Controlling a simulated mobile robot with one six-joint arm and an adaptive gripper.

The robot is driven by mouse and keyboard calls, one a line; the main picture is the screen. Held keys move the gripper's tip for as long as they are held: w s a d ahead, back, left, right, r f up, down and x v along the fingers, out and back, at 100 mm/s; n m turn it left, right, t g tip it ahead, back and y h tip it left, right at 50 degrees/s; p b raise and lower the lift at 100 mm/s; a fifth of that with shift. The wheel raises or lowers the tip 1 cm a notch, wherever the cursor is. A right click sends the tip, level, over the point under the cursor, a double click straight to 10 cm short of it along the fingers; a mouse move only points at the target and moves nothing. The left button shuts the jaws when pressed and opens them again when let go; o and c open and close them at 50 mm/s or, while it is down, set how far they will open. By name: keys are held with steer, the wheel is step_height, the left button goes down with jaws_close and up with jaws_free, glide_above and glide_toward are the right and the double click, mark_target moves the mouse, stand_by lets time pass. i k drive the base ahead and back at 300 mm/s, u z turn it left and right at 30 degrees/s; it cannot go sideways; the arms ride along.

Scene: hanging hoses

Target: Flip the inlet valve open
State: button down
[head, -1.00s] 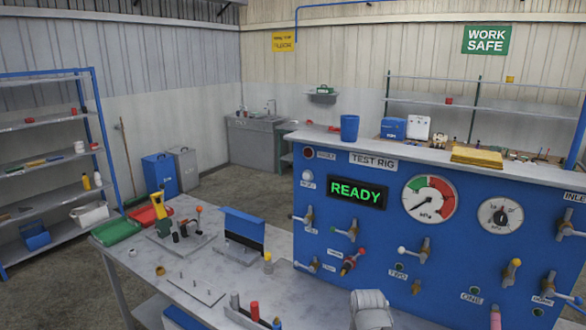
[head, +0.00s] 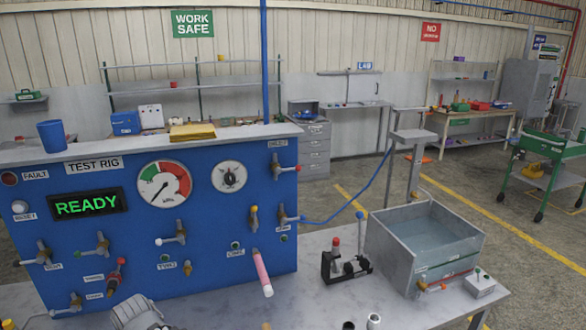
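The inlet valve (head: 284,167) is at the top right of the blue test rig panel (head: 215,215), below a label that appears to read INLET. Its lever sticks out to the right, roughly level, with a small reddish tip. The valve is small in the head view, and I cannot tell from its lever whether it is open or shut.
A pink hose end (head: 262,272) hangs before the panel. A small black fixture (head: 346,264) stands between the panel and the tank.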

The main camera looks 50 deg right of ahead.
mark_target(277, 170)
steer(key=u, duration=0.25)
steer(key=k, duration=1.15)
steer(key=z, duration=1.3)
steer(key=i, duration=0.75)
steer(key=z, duration=0.1)
